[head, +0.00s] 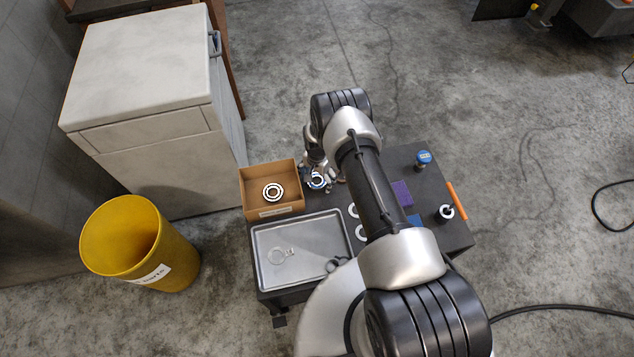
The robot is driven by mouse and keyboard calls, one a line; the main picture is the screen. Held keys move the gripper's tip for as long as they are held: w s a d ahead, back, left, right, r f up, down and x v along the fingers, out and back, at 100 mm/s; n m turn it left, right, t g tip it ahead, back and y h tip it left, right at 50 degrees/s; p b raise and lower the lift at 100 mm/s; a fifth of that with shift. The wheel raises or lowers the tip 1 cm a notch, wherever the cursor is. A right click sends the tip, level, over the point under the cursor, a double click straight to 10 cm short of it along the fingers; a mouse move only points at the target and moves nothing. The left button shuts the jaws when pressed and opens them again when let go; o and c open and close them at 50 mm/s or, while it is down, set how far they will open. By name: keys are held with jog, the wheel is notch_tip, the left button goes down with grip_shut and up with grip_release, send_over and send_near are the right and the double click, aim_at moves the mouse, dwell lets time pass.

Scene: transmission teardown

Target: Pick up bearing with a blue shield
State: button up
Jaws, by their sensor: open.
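A ring-shaped bearing with some blue on it (317,182) lies on the dark table near its back edge, just right of the cardboard box. My gripper (318,175) points down right at this bearing and partly covers it. The jaws are open. They are small in this view, and I cannot tell whether the fingers touch the bearing or are above it. My arm crosses the table and hides part of its middle.
A cardboard box (254,183) holds a bearing (272,192). A metal tray (270,240) holds flat rings. A blue-capped jar (423,158), purple block (402,193), orange bar (457,200) and another ring (446,212) lie to the right. A yellow bin (180,255) stands left.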

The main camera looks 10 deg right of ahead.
jog(key=shift+c, duration=0.4)
jog(key=c, duration=1.2)
jog(key=shift+c, duration=0.3)
jog(key=shift+r, duration=0.2)
